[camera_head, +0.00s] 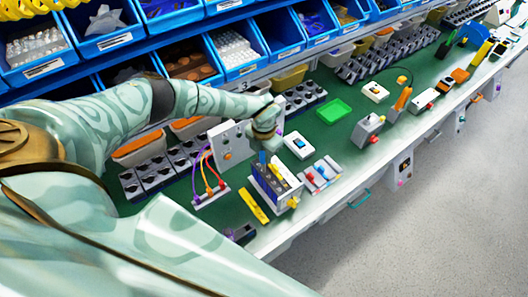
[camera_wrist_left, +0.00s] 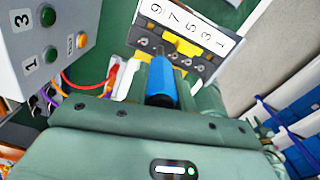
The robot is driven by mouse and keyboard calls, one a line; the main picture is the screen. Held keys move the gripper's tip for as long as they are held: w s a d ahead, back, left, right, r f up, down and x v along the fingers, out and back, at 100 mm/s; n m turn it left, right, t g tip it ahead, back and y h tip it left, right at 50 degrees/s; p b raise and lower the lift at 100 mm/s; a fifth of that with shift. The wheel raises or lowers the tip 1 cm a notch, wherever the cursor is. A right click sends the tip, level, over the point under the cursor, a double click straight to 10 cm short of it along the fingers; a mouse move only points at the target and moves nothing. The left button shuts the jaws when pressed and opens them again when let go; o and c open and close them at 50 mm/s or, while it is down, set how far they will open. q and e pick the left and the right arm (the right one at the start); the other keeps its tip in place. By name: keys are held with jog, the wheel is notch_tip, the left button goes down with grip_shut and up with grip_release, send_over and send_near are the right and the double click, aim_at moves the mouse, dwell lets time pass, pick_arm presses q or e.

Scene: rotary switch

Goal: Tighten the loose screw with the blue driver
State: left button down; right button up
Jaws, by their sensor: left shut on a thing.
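My left gripper (camera_head: 265,139) points down over a small rack (camera_head: 270,188) on the green bench. It is shut on the blue driver, whose blue handle (camera_wrist_left: 161,82) shows between the fingers in the left wrist view; a bit of blue (camera_head: 263,157) shows below the gripper in the head view. In the wrist view a dark block (camera_wrist_left: 196,64) with a row of screw heads lies beyond the handle, beside a white plate (camera_wrist_left: 190,30) numbered 1, 3, 5, 7, 9. My right gripper is out of view.
A grey panel (camera_wrist_left: 35,45) with numbered buttons stands close to the left gripper. Red, orange and purple wires (camera_head: 209,172) run beside it. A yellow tool (camera_head: 254,206) lies in front of the rack. Blue bins (camera_head: 100,20) line the back. Green bench shows around a green tray (camera_head: 333,110).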

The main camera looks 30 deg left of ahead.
pick_arm(q)
jog(key=shift+r+p, duration=2.8)
jog(key=shift+r, duration=0.2)
jog(key=shift+f, duration=0.1)
